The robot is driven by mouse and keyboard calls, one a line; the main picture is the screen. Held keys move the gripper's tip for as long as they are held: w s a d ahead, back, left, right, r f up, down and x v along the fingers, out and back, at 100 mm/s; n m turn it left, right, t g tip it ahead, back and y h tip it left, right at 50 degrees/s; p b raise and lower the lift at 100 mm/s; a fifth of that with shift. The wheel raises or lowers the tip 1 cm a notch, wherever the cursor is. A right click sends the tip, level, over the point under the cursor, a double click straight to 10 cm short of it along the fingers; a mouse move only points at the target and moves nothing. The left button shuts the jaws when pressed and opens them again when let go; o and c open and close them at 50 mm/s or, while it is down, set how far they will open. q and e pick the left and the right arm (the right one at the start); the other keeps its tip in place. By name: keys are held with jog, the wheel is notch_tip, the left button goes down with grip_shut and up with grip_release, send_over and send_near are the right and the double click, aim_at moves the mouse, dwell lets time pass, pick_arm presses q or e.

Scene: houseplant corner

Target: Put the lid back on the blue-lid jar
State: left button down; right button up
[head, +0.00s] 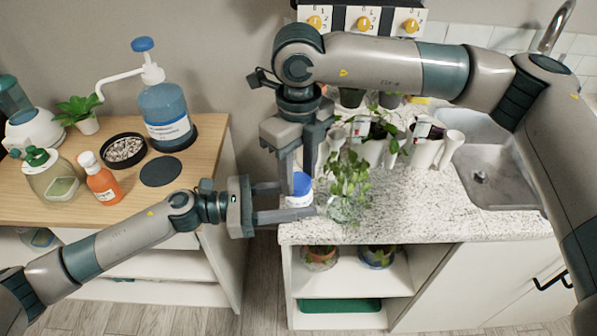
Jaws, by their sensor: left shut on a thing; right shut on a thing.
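The jar (299,202) is small and whitish, at the left edge of the speckled counter. My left gripper (303,205) reaches in from the left and is shut on the jar, one finger on each side. The blue lid (301,184) is directly above the jar's mouth. My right gripper (299,178) points down from above and is shut on the lid. The lid and jar look lined up and touching or nearly so; I cannot tell whether the lid is seated. The fingers hide parts of both.
A leafy plant in a glass vessel (346,208) stands close right of the jar. More potted plants and white containers (428,150) fill the counter before the sink (490,175). The wooden table (212,140) holds a pump bottle (166,112), an orange bottle (103,185) and a pebble bowl (123,150).

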jog(key=m, duration=0.3)
jog(key=o, duration=1.2)
jog(key=shift+r, duration=2.25)
jog(key=shift+c, duration=0.5)
jog(key=n, duration=0.2)
jog(key=r+n, duration=0.1)
jog(key=n, duration=0.3)
jog(key=r+n, duration=0.1)
jog(key=n, duration=0.1)
jog(key=shift+n, duration=0.4)
jog(key=n, duration=0.4)
jog(key=shift+r, duration=0.4)
jog(key=n, duration=0.3)
jog(key=shift+r+n, duration=0.35)
jog(key=shift+n, duration=0.05)
